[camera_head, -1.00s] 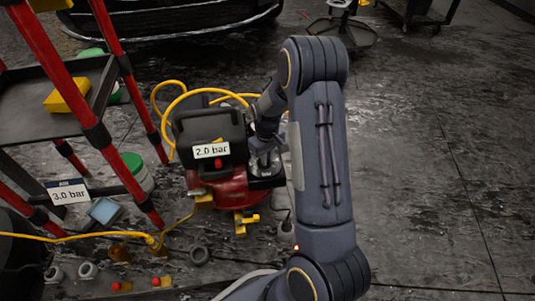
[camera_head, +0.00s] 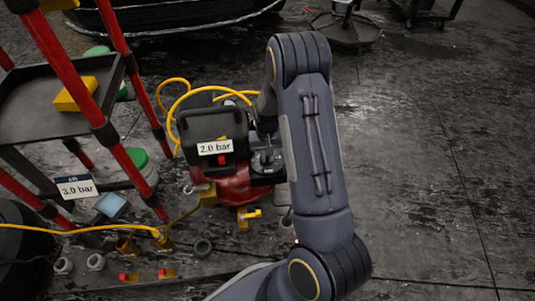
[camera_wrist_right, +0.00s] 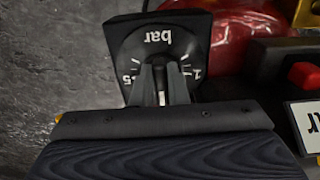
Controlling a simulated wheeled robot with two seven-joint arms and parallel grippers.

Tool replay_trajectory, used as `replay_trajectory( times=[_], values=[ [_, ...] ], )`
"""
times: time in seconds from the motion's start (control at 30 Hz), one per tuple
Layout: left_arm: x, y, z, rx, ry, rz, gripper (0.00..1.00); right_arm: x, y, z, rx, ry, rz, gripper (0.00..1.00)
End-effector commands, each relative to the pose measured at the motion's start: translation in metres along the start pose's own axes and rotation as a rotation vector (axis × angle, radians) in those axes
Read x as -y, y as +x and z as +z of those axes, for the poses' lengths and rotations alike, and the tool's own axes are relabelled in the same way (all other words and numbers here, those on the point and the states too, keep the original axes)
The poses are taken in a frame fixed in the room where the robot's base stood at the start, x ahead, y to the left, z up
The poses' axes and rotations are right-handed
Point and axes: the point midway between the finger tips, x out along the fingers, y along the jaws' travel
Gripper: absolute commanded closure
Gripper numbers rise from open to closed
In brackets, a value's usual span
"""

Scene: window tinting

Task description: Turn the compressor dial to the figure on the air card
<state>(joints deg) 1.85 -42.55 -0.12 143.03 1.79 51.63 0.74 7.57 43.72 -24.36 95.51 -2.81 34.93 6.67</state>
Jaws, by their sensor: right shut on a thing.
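The compressor (camera_head: 235,188) has a red tank and a black top, with a label (camera_head: 215,147) reading "2.0 bar". Its dial (camera_wrist_right: 160,42) is a dark square plate with "bar" and scale figures, upside down in the right wrist view. My right gripper (camera_wrist_right: 160,92) is shut on the dial's knob, which its fingers mostly hide. In the head view the dial plate (camera_head: 268,176) shows beside the black top, under my right gripper (camera_head: 266,158). The air card (camera_head: 76,188) reads "3.0 bar" and is at the left by the cart. My left gripper is out of view.
A red-posted cart (camera_head: 30,110) with a yellow block (camera_head: 76,93) stands at the left. A yellow hose (camera_head: 90,229) crosses the floor and loops behind the compressor. Small fittings (camera_head: 128,277) lie at the front left.

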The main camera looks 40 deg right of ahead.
Motion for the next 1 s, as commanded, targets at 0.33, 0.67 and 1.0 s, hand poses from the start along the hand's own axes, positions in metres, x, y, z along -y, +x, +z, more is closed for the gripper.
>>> replay_trajectory(
  times=[0.33,0.67,1.0],
  values=[
    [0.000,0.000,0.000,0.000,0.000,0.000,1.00,0.000,-0.001,-0.001,-0.002,0.000,0.000,0.79],
    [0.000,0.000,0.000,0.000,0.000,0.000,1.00,0.000,0.000,0.000,-0.001,-0.001,0.000,0.65],
    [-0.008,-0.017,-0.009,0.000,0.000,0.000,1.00,0.000,-0.043,-0.001,-0.004,-0.002,-0.001,0.65]
  ],
)
